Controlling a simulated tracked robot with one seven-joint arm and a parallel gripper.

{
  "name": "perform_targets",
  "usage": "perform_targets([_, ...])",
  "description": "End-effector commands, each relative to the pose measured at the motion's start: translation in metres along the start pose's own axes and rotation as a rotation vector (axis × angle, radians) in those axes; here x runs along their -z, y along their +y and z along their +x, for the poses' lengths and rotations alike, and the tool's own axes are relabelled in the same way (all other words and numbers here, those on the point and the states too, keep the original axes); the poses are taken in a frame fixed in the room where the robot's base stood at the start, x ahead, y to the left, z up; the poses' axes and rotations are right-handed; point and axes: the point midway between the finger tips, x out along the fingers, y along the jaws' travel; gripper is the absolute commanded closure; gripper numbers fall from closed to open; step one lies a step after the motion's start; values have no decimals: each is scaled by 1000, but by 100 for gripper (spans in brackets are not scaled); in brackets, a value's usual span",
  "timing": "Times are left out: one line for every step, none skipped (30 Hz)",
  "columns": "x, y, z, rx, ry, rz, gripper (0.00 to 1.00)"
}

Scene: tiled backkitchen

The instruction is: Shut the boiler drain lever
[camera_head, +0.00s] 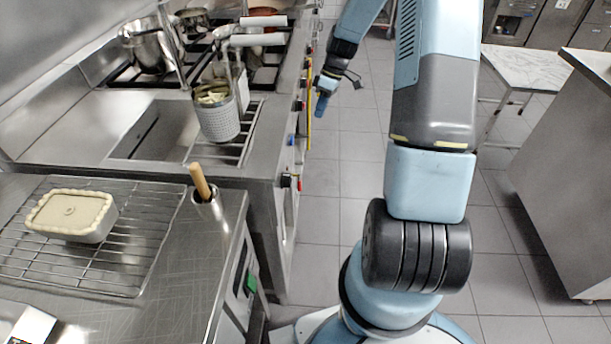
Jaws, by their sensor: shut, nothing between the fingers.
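The boiler is the steel unit with an open well (152,128) at left centre, and a perforated basket (219,118) hangs over its right side. On its front edge I see a small red-tipped fitting (298,183) and a small blue one (291,139). They are too small for me to tell which, if either, is the drain lever. My gripper (321,108) is at top centre, in the aisle close to the front panel of the cooking line. It points down, with its fingers shut and empty. I cannot tell whether it touches the panel.
A gas range (297,60) with pots stands behind the boiler. In front is a steel counter (185,275) with a pie (72,214) on a wire rack. A marble-topped table (530,68) and a steel cabinet (570,170) stand at right. The tiled aisle is clear.

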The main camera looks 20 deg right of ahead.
Motion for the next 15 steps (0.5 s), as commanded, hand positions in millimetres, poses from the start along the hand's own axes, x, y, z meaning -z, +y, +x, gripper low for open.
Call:
perform_targets([-3,9,13,21,9,-11,100])
perform_targets([-4,13,19,31,14,-20,100])
perform_targets([-6,18,27,45,23,-33,100])
perform_targets([-7,23,34,55,30,-42,100])
perform_targets([-8,26,40,64,37,-51,100])
perform_targets([-9,31,49,77,47,-64,100])
perform_targets([-11,35,56,88,54,-72,100])
perform_targets([-12,39,62,96,62,-81,100])
perform_targets([-14,44,72,108,73,-93,100])
perform_targets([-16,47,79,118,81,-101,100])
perform_targets([-17,50,85,126,89,-111,100])
perform_targets([-19,55,94,137,101,-123,100])
perform_targets([-20,58,101,146,110,-130,100])
perform_targets([-22,61,107,153,119,-138,100])
perform_targets([-23,64,116,163,131,-147,100])
